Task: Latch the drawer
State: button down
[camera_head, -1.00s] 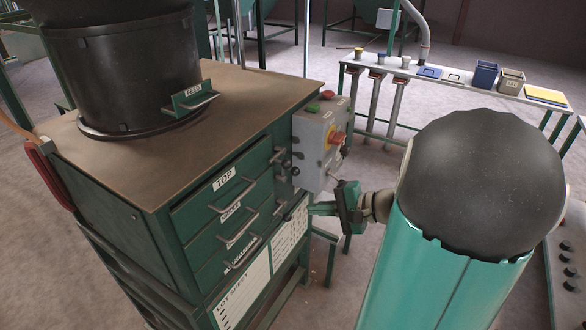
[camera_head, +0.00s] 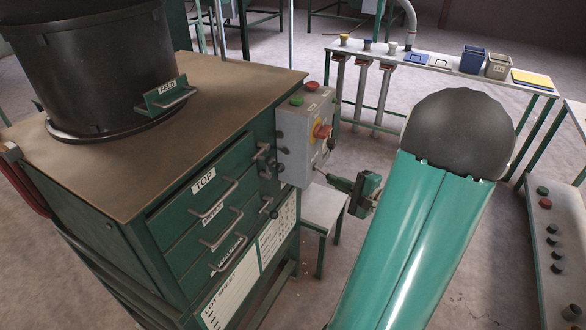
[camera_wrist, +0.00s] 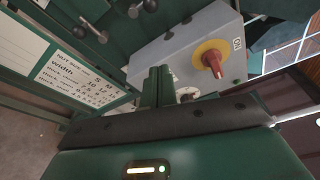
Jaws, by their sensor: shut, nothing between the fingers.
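A green cabinet holds a stack of drawers: the top drawer (camera_head: 196,195), marked TOP, one below it (camera_head: 205,225), and a lower one (camera_head: 212,258). All look about closed; I cannot tell whether any stands slightly out. Dark-knobbed latch levers (camera_head: 266,173) sit along the drawers' right edge. Some show at the upper left of the wrist view (camera_wrist: 102,38). Their exact settings are too small to tell. My gripper (camera_head: 320,172) is shut and empty, right of the levers and apart from them, below the control box. Its fingers also show in the wrist view (camera_wrist: 158,72).
A grey control box (camera_head: 304,140) with a red knob juts from the cabinet's right corner, close to my gripper. A black hopper (camera_head: 90,70) stands on the cabinet top. A small stool (camera_head: 322,208) is beside the cabinet. A white bench (camera_head: 440,70) stands behind.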

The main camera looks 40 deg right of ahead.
jog(key=w+a, duration=0.5)
jog(key=w, duration=0.5)
jog(key=shift+w+r, duration=0.2)
jog(key=shift+w, duration=0.2)
jog(key=shift+r, duration=0.1)
dwell(0.3)
